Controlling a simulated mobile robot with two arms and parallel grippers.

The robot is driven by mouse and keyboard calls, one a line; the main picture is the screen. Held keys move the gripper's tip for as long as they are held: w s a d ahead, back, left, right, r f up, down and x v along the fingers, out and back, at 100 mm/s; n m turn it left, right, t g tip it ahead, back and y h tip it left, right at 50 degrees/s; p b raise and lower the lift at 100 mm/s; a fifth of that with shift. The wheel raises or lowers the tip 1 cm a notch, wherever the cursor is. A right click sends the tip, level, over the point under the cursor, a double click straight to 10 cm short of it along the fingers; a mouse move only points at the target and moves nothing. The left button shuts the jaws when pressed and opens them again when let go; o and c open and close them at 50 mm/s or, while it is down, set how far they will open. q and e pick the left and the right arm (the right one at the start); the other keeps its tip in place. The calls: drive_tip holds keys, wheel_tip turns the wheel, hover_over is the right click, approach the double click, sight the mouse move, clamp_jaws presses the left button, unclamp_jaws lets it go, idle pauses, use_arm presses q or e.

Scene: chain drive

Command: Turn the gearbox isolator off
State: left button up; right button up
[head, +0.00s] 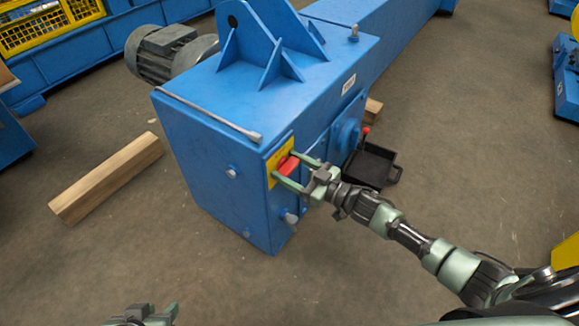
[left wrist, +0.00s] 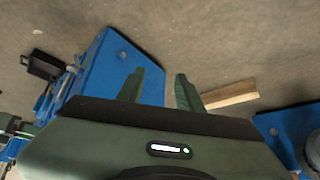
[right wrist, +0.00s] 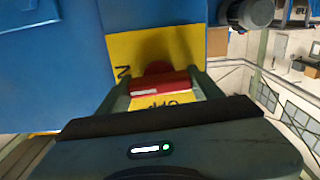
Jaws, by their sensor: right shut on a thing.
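The gearbox (head: 215,130) is a large blue box in the middle of the head view. On its front face is a yellow isolator plate (head: 271,164) with a red isolator handle (head: 288,166). My right gripper (head: 288,170) is shut on the red handle, one finger on each side. In the right wrist view, the red handle (right wrist: 160,86) lies between the fingers, in front of the yellow plate (right wrist: 190,45), whose lettering is partly hidden. My left gripper (head: 158,312) is low in the head view, empty and away from the gearbox. Its fingers stand apart in the left wrist view (left wrist: 160,88).
A wooden beam (head: 107,177) lies on the floor left of the gearbox. A black tray (head: 370,165) is on the floor to its right. A grey motor (head: 165,50) sits behind it. A rod (head: 208,114) lies on its top edge. The front floor is clear.

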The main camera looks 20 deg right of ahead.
drive_tip(key=shift+n, duration=1)
drive_tip(key=n, duration=0.2)
drive_tip(key=shift+n+p, duration=0.3)
drive_tip(key=shift+n, duration=0.1)
drive_tip(key=n, duration=0.2)
drive_tip(key=shift+n, duration=0.4)
drive_tip(key=shift+f+n, duration=0.1)
drive_tip(key=shift+n, duration=1.2)
drive_tip(key=n+b, duration=0.1)
drive_tip(key=n, duration=0.5)
drive_tip(key=shift+s+f+b, duration=0.1)
drive_tip(key=shift+b, duration=0.3)
use_arm(q)
drive_tip(key=w+d+r+t, duration=0.2)
drive_tip(key=w+r+t, duration=0.1)
drive_tip(key=w, duration=0.3)
drive_tip(key=shift+w+r+t+h, duration=0.15)
drive_tip(key=shift+r+t+h, duration=0.15)
drive_tip(key=shift+r+h, duration=0.15)
use_arm(e)
drive_tip(key=shift+n, duration=0.7)
